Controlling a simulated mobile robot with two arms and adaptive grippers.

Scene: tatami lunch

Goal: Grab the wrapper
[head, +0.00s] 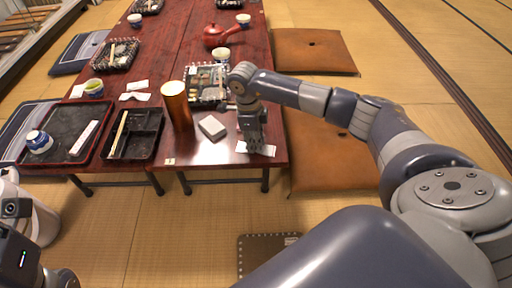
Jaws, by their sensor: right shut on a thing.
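A white paper wrapper (243,147) is at the near right corner of the dark red table (200,156). My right gripper (254,148) points down over it and is shut on it. The gripper hides the wrapper's middle, and white ends show on both sides. Other white paper pieces (135,97) lie farther left on the table. My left gripper (22,262) shows only in part at the lower left edge, and its fingers cannot be made out.
A tall brown cylinder (177,106) and a small grey-white block (211,127) stand left of my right gripper. A black divided box (135,136) and a dark tray (73,145) lie farther left. A red teapot (215,35) is farther back. Brown cushions (312,52) lie right of the table.

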